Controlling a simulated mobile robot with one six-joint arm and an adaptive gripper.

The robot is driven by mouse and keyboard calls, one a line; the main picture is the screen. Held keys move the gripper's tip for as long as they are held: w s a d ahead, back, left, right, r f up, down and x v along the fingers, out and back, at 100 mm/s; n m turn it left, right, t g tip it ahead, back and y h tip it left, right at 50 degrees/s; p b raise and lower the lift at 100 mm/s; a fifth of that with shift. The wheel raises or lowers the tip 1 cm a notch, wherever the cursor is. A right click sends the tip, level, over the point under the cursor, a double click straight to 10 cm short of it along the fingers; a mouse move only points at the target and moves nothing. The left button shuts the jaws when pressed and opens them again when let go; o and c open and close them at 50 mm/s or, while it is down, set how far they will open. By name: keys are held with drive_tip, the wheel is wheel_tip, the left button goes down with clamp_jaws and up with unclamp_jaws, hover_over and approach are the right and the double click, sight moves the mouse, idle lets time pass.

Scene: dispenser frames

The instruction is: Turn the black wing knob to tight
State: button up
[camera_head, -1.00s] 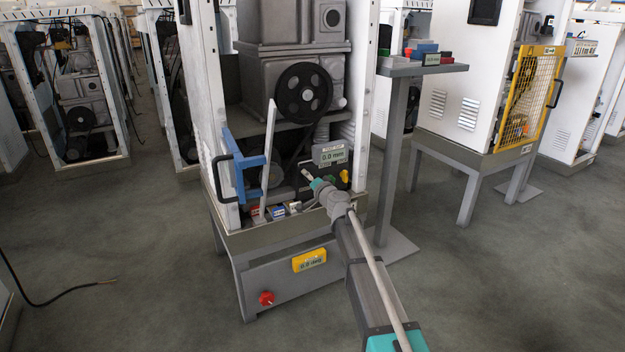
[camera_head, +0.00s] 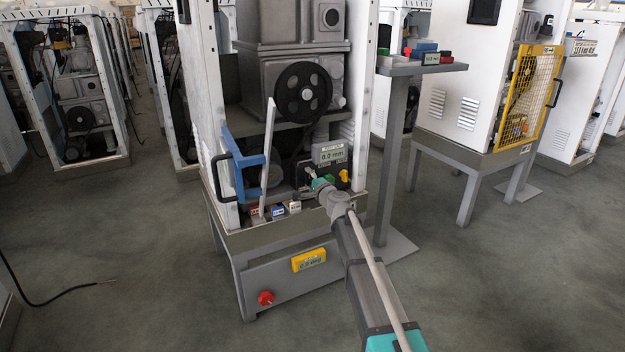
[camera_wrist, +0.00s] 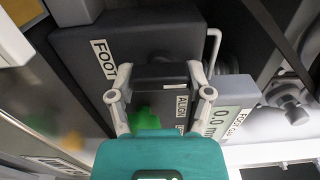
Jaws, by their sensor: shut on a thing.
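The black wing knob (camera_wrist: 162,73) shows in the wrist view as a dark bar between the two pale fingers. My gripper (camera_wrist: 161,72) is shut on it, one finger at each end. In the head view my gripper (camera_head: 311,174) is small and reaches into the lower opening of the white machine frame; the knob cannot be made out there. Behind the knob is a dark block with a FOOT label (camera_wrist: 103,60) and an ALIGN label (camera_wrist: 181,108). A FOOT GAP display (camera_wrist: 222,118) beside it reads 0.0 mm.
A green part (camera_wrist: 145,119) lies close below the fingers. A yellow knob (camera_head: 343,176) is right of my gripper. A blue bracket (camera_head: 243,172) with a black handle stands at the left of the opening. Small labelled blocks (camera_head: 278,211) sit on the ledge.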

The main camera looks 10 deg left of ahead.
drive_tip(key=shift+w+d, duration=0.1)
drive_tip(key=shift+w, duration=0.05)
drive_tip(key=o, duration=1.1)
drive_tip(key=shift+o, duration=0.2)
drive_tip(key=v, duration=1.2)
